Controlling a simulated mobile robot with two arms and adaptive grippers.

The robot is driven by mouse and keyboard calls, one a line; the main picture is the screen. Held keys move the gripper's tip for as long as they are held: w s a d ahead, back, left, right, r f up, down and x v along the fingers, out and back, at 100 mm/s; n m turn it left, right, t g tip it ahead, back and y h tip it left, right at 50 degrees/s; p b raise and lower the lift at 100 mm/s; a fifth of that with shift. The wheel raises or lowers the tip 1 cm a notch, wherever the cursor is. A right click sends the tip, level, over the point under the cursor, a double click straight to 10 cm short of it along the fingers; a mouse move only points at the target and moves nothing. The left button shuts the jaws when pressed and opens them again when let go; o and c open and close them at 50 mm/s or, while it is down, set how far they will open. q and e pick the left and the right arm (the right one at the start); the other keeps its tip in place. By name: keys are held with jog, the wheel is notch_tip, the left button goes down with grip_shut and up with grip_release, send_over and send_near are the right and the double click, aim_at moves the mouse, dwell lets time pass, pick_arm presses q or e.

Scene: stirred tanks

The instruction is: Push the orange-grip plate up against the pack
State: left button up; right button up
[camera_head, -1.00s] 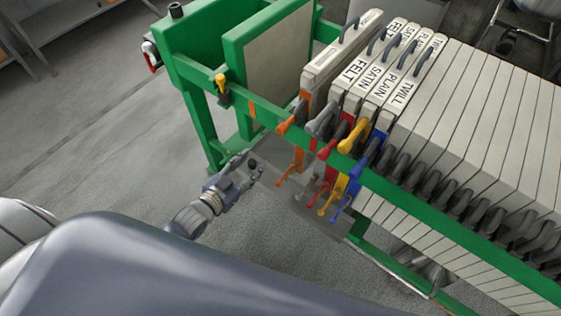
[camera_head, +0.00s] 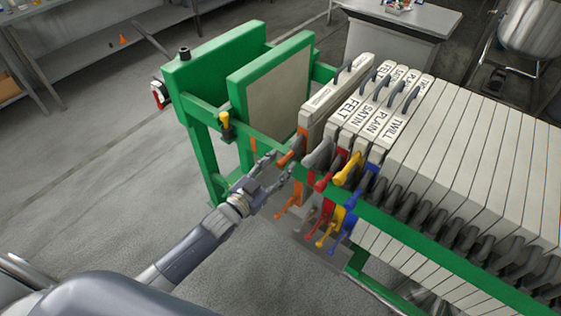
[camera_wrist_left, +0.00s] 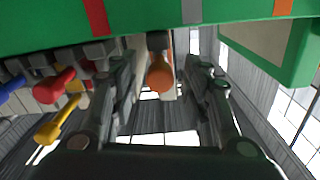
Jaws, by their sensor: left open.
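The orange-grip plate (camera_head: 322,108) is a pale upright plate with an orange edge strip and an orange grip (camera_head: 288,159). It hangs on the green frame, with a narrow gap to the pack (camera_head: 465,130) at its right. The pack's nearest plates read FELT, SATIN, PLAIN and TWILL, with grey, red, yellow and blue grips. My left gripper (camera_head: 277,170) is open at the orange grip, just outside the near green rail. In the left wrist view the orange grip (camera_wrist_left: 159,76) shows between the spread fingers, apparently untouched.
The near green rail (camera_head: 265,150) runs in front of the plates. A green end plate (camera_head: 272,85) stands left of the orange-grip plate, with open space between. A yellow-handled part (camera_head: 225,120) sits on the frame. A grey table (camera_head: 400,25) stands behind.

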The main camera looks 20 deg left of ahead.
pick_arm(q)
jog(key=shift+w+d, duration=0.2)
jog(key=shift+w, duration=0.35)
grip_shut()
jog(key=d, duration=0.1)
jog(key=s+d, duration=0.1)
jog(key=d, duration=0.2)
jog(key=shift+s+d+f+p, duration=0.1)
jog(key=shift+s+p, duration=0.2)
jog(key=shift+p, duration=0.1)
jog(key=shift+c, duration=0.4)
grip_release()
